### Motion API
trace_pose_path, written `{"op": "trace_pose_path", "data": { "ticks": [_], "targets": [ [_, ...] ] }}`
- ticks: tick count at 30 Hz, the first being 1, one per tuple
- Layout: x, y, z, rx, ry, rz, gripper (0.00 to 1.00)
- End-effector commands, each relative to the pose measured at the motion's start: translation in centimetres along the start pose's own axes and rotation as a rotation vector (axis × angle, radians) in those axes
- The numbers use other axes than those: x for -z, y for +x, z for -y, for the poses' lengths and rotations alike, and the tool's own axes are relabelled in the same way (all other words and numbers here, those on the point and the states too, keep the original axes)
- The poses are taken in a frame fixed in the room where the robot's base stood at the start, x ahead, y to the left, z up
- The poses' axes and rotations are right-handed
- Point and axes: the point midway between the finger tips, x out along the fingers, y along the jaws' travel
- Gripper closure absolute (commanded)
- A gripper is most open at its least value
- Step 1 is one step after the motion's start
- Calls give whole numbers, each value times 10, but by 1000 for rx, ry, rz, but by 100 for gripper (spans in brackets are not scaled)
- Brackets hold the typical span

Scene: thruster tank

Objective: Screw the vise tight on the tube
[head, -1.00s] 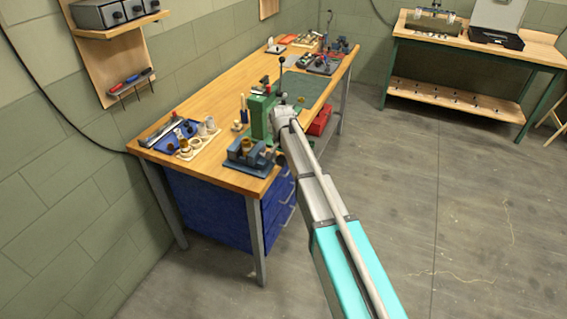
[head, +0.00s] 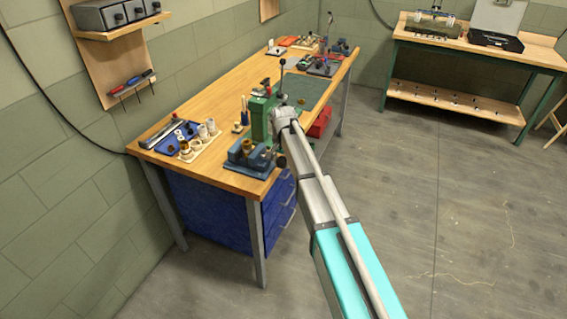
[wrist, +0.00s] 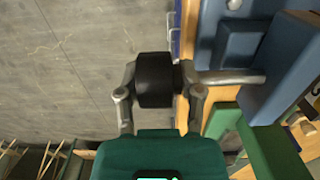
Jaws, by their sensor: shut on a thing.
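The blue vise (head: 246,158) stands at the near right corner of the wooden workbench. A brass-coloured tube (head: 248,145) shows upright at its top; I cannot tell how firmly the jaws hold it. In the wrist view, the vise (wrist: 285,75) is at the right, and its grey screw shaft (wrist: 230,77) runs left to a black knob (wrist: 155,80). My gripper (wrist: 158,92) is shut on this knob, one finger on each side. In the head view, my arm's end is beside the vise and the fingers are mostly hidden.
A green machine (head: 260,115) stands on the bench (head: 215,95) just behind the vise. A blue tray (head: 172,137) and a pale rack (head: 200,144) with fittings lie to the left. The floor (head: 430,210) to the right is clear.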

Motion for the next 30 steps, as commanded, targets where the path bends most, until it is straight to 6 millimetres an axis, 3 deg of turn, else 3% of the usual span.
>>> {"op": "trace_pose_path", "data": {
  "ticks": [1, 21, 30],
  "targets": [
    [1, 1, -7, -16, 5, 19, 99],
    [3, 4, -8, -11, 10, 427, 99],
    [1, 1, -9, -8, 11, 499, 99]
  ]
}}
